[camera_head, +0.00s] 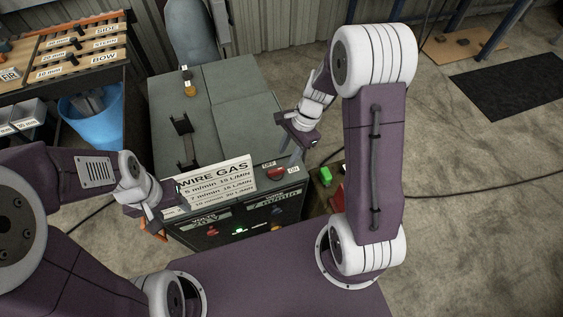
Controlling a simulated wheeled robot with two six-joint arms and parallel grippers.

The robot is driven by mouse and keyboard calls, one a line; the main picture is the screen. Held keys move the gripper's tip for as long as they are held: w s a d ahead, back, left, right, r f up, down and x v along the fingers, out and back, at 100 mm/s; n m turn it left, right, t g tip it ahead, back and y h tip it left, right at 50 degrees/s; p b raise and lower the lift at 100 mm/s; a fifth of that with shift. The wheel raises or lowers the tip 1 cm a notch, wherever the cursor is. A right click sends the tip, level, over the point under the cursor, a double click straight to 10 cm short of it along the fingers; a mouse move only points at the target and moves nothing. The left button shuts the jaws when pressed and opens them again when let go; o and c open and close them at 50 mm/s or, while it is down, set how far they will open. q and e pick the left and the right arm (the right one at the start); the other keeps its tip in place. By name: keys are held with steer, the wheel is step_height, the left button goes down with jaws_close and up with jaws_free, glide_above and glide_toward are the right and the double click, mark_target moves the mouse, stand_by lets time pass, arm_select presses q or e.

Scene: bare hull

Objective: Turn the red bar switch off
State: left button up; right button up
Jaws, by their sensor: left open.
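The red bar switch (276,173) is a small red piece on the front right of the grey-green machine's top (238,93). An OFF label lies behind it and an ON label (293,169) to its right. The bar's exact angle is too small to tell. My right gripper (296,153) hangs above and behind the switch, apart from it; its finger gap is unclear. My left gripper (163,214) is open at the machine's front left corner, left of the white WIRE GAS sign (217,181), with no object seen in it.
The WIRE GAS sign stands left of the switch. A black handle (186,141) rises from the machine's top, and a small yellow-brown item (190,89) sits at the back. A blue bin (92,117) and a labelled rack (84,45) stand to the left. A green item (325,175) lies to the right.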

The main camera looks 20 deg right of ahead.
mark_target(277, 169)
steer(key=a+f+m, duration=0.1)
steer(key=f, duration=0.2)
steer(key=f+m, duration=0.1)
steer(key=f, duration=0.2)
steer(key=w+a+f+m+y, duration=0.1)
steer(key=f, duration=0.2)
steer(key=shift+a+f, duration=0.1)
steer(key=shift+a, duration=0.25)
steer(key=shift+s+a+f, duration=0.1)
steer(key=shift+a+f, duration=0.05)
steer(key=shift+f, duration=0.1)
arm_select(q)
steer(key=shift+s+d, duration=0.35)
steer(key=shift+s, duration=0.55)
steer(key=shift+w+f, duration=0.1)
arm_select(e)
jaws_close()
